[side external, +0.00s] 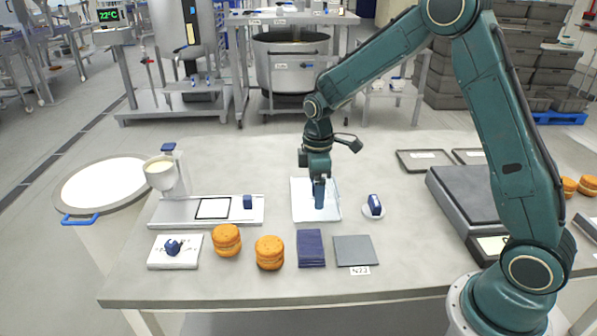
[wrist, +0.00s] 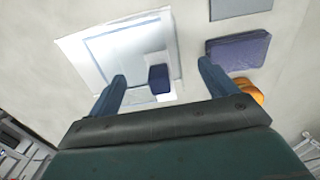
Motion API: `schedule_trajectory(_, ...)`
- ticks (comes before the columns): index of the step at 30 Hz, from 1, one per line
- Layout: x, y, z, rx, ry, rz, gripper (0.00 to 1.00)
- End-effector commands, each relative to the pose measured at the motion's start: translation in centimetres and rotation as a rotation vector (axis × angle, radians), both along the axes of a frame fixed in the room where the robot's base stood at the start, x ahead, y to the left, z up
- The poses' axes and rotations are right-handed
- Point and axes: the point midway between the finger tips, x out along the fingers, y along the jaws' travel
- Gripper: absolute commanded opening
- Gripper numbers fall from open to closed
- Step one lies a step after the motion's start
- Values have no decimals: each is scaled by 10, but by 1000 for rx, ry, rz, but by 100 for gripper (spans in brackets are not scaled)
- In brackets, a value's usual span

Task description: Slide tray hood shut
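A flat pale tray-like panel with a light blue border (side external: 300,209) lies on the table below my gripper (side external: 319,203). In the wrist view the panel (wrist: 95,47) carries a small dark blue block-shaped knob (wrist: 158,78) on a whitish base near one edge. My gripper (wrist: 162,72) is open, with one finger on each side of the knob and a gap showing on both sides. In the side view my fingers hide most of the knob. I cannot tell for certain which part is the hood or how far it stands open.
Filled rounds (side external: 227,240) and a dark blue folded cloth (side external: 311,248) with a grey slab (side external: 355,250) lie at the front. A depositor (side external: 165,178) stands left. A white disc with a blue knob (side external: 374,207) sits close right. A large dark grey box (side external: 463,196) stands further right.

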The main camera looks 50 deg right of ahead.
Motion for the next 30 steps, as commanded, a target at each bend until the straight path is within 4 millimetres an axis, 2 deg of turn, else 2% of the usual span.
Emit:
schedule_trajectory(21, 2, -2, 53, -4, -6, -7, 84)
schedule_trajectory(30, 2, -2, 64, -4, -6, -7, 84)
